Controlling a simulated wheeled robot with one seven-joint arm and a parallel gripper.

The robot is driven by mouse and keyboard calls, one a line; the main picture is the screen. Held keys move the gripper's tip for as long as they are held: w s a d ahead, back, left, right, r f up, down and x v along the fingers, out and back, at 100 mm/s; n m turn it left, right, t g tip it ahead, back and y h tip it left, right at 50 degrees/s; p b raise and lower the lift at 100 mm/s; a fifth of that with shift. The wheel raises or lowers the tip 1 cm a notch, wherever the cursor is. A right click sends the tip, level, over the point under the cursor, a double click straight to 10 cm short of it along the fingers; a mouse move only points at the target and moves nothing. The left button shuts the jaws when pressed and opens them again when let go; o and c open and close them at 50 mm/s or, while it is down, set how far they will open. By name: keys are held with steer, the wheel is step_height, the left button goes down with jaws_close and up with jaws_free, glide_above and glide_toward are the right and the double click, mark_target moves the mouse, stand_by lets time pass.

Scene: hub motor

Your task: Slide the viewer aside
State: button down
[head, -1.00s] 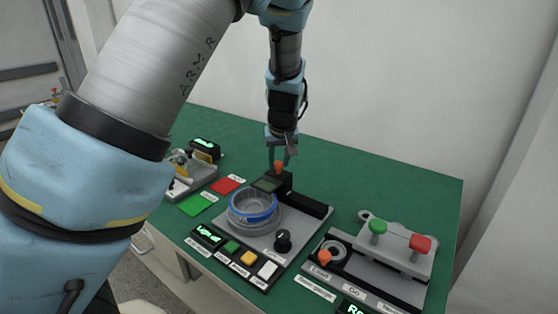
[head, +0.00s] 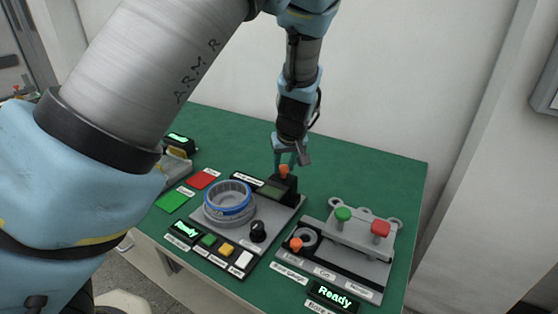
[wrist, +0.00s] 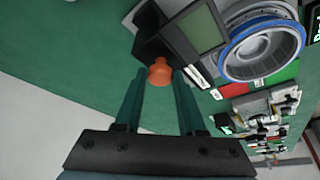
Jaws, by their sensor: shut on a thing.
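The viewer is a black box with a grey-green screen (head: 278,189) and an orange knob (head: 284,171) on top. It stands on the rail at the back of the middle station, at the rail's right end. My gripper (head: 285,162) comes down from above, shut on the orange knob. In the wrist view, the knob (wrist: 160,72) sits between the two dark green fingertips (wrist: 160,76), and the viewer's screen (wrist: 201,28) is just beyond it. The grey round holder with a blue ring (head: 229,202) is left of the viewer and uncovered.
A black dial (head: 258,231) and several buttons are at the station's front. A green pad (head: 172,201) and a red pad (head: 204,179) lie to the left. A fixture with green and red knobs (head: 361,226) stands to the right. The green table behind the viewer is clear.

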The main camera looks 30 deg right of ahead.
steer(key=shift+s+d, duration=0.15)
steer(key=shift+s, duration=0.05)
steer(key=c, duration=0.7)
jaws_free()
steer(key=shift+s, duration=0.1)
steer(key=shift+o, duration=0.9)
steer(key=shift+r, duration=0.1)
steer(key=b+v, duration=0.1)
steer(key=v, duration=0.9)
steer(key=shift+r+b, duration=0.3)
